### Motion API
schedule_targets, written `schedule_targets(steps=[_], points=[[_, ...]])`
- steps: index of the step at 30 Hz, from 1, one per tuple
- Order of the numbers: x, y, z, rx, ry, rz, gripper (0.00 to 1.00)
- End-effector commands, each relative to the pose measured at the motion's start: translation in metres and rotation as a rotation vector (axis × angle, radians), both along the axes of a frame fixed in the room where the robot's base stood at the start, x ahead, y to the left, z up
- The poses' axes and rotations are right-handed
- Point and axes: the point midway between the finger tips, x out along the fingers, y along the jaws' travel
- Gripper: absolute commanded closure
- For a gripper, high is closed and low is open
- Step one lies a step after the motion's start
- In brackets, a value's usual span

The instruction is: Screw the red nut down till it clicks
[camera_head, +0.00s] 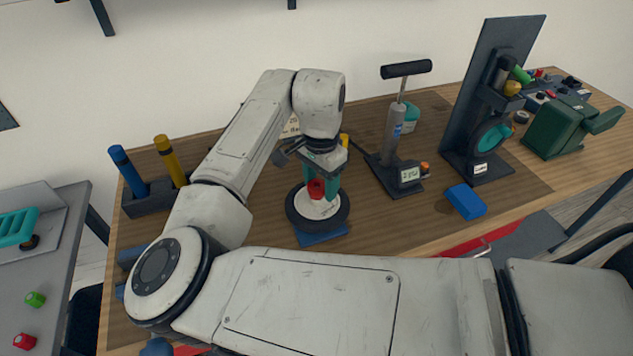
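The red nut (317,188) sits at the centre of a wheel with a black tyre (295,211) and a pale hub disc (322,209). The wheel lies flat on a blue base (322,238) on the wooden bench. My gripper (319,186) points down over the wheel, with its teal fingers on either side of the nut. I cannot tell whether the fingers press on the nut. The nut's threads and underside are hidden.
A pump (396,130) and a dark upright stand (490,100) are right of the wheel. A holder (150,204) with blue and yellow handles stands left. A side table holds green (36,299) and red (24,341) nuts.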

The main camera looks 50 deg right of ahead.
Motion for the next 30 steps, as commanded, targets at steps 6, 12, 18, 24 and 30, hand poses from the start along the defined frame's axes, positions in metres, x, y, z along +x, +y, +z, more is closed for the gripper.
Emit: schedule_targets(steps=[6,12,18,24,30], points=[[0.001,0.001,-0.001,0.003,0.001,0.004,0.28],[0.002,0.003,-0.001,0.006,-0.001,0.007,0.27],[0.003,0.003,0.009,0.007,-0.003,0.008,0.27],[0.002,0.002,0.044,0.005,-0.004,0.006,0.27],[0.002,0.001,0.081,0.005,-0.003,0.004,0.27]])
